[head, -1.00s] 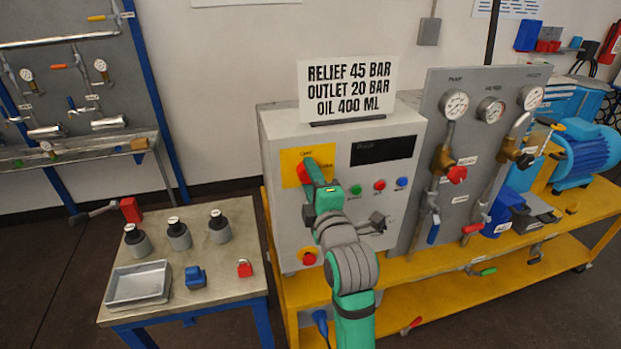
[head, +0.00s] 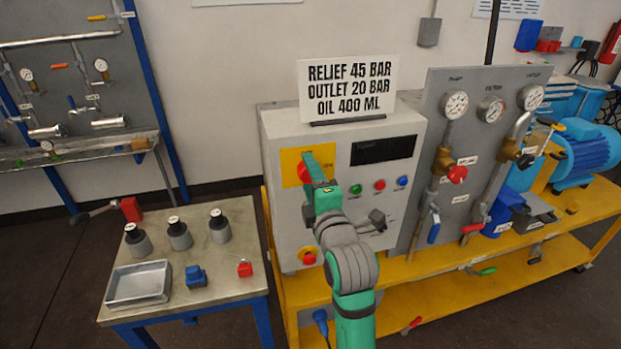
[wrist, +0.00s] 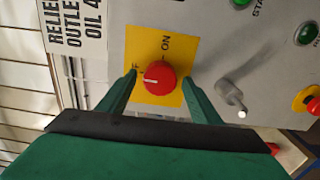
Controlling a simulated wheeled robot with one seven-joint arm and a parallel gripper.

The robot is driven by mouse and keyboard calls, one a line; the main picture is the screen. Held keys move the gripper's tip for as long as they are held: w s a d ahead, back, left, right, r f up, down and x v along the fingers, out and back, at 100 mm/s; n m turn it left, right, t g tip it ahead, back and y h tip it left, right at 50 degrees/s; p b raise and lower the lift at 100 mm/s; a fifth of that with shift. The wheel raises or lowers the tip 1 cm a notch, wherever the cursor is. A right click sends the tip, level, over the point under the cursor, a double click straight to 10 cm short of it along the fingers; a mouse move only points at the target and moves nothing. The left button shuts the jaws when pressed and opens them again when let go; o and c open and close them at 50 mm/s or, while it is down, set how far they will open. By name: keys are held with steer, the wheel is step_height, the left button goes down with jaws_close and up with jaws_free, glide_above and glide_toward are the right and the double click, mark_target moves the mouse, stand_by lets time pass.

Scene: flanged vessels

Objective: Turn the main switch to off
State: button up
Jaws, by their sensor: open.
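The main switch is a red round knob (wrist: 159,77) with a white mark, on a yellow plate (wrist: 143,43) of the grey control box (head: 285,225). In the wrist view the knob lies between the tips of my open gripper (wrist: 160,80), one finger at each side. I cannot tell whether the fingers touch it. The white mark points left, toward the label partly hidden by the left finger; "ON" reads above the knob. In the head view my gripper (head: 308,170) covers much of the plate, and only the left part of the red knob (head: 302,174) shows.
Green (head: 356,189), red (head: 380,185) and blue (head: 402,181) buttons sit right of the switch. A grey lever (head: 376,220) sticks out below them, and a red emergency button (head: 309,258) is lower left. A side table (head: 235,270) holds a tray, weights and a red padlock.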

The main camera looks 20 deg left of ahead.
steer(key=v, duration=1.1)
steer(key=shift+w+f, duration=0.1)
